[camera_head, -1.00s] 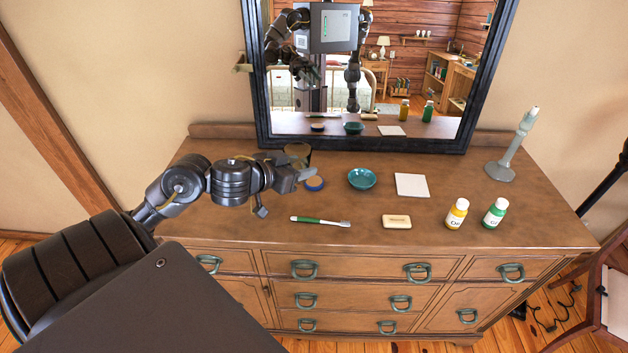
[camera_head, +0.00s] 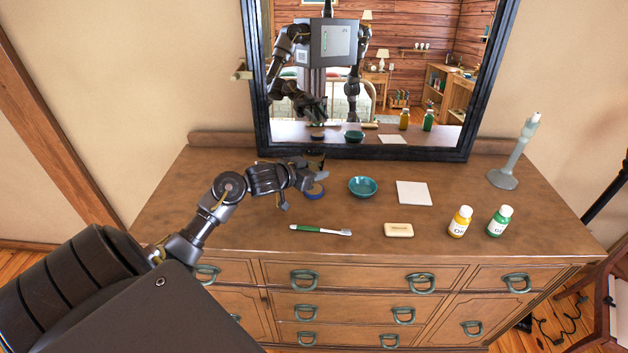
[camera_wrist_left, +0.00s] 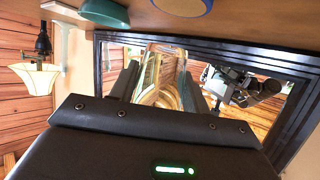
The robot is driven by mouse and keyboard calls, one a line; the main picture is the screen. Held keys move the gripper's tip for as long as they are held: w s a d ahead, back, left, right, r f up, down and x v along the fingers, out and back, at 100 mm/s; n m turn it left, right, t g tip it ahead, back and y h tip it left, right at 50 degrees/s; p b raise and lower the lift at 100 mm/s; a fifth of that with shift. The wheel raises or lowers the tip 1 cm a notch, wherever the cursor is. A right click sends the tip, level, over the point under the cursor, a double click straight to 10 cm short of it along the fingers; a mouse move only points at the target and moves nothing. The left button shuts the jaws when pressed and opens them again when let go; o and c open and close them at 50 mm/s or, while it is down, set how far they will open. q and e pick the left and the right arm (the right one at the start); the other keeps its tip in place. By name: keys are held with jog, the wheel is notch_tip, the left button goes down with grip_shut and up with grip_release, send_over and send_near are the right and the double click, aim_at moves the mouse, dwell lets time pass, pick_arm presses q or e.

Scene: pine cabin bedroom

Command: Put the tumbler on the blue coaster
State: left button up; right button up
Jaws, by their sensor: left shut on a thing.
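The blue coaster (camera_head: 315,193) is a small round disc with a tan middle on the dresser top, left of the teal bowl. My left gripper (camera_head: 313,167) is just behind and above it, partly covering it. In the left wrist view the clear glass tumbler (camera_wrist_left: 164,82) is between the two dark fingers, and the gripper is shut on it. The coaster (camera_wrist_left: 180,5) shows at the top edge of that view, apart from the tumbler. In the head view the tumbler is mostly hidden by my gripper. My right gripper is not directly in view.
The teal bowl (camera_head: 362,187) stands close right of the coaster. The mirror frame (camera_head: 370,153) rises behind. The left dresser top is clear.

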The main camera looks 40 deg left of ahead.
pick_arm(q)
jog(key=shift+w+f, duration=0.15)
notch_tip(320, 180, down, 3)
jog(key=shift+w+a+p, duration=0.1)
jog(key=shift+w+p, duration=0.05)
jog(key=shift+p, duration=0.2)
jog(key=shift+f, duration=0.25)
jog(key=shift+f, duration=0.15)
jog(key=o, duration=1)
jog(key=shift+o, duration=0.2)
